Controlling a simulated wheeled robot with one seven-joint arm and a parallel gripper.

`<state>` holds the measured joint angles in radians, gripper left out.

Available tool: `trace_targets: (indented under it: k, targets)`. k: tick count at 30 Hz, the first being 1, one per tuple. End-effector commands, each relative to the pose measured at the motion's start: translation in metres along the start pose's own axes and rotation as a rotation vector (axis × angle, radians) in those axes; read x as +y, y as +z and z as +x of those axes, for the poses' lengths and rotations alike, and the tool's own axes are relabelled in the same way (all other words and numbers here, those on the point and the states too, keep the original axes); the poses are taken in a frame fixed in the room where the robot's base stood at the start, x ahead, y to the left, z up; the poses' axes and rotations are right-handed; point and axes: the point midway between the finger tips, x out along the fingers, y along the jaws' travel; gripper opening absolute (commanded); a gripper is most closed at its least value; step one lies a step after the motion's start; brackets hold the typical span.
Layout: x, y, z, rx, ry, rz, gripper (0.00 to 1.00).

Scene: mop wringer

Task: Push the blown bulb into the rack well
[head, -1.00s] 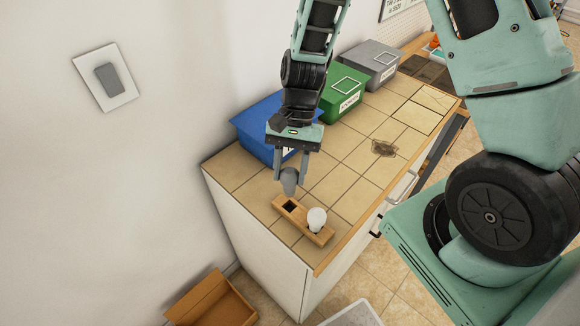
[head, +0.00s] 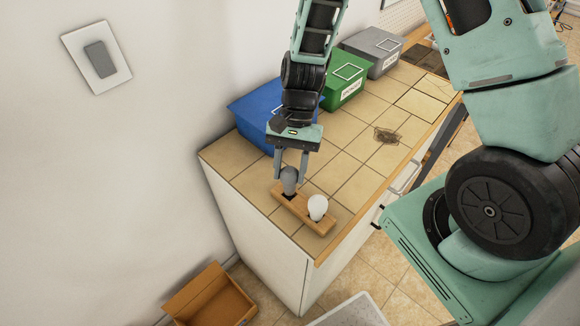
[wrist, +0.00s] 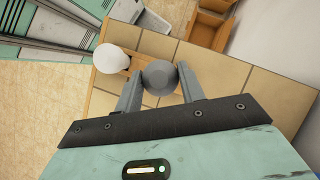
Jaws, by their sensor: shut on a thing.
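The blown bulb (head: 289,178) is dark grey. My gripper (head: 290,172) is shut on it and holds it over the left well of the wooden rack (head: 318,226). In the wrist view the grey bulb (wrist: 160,76) sits between my two fingertips. The bulb's lower end meets the dark well opening in the head view; how deep it goes is hidden. A white bulb (head: 317,206) stands upright in the rack's right part, and it also shows in the wrist view (wrist: 110,58).
Blue (head: 254,119), green (head: 344,88) and grey (head: 373,52) bins stand along the wall side of the tiled counter (head: 345,165). A dark stain (head: 386,136) marks the tiles. An open cardboard box (head: 212,298) sits on the floor. The counter's front edge is close to the rack.

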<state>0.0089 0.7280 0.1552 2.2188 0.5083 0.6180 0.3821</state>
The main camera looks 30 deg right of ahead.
Motion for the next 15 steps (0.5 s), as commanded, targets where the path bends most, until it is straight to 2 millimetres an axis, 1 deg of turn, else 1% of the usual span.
trace_targets:
  k: [15]
  targets:
    - [-0.0001, -0.0068, 0.0116, 0.0, 0.0, 0.0, 0.17]
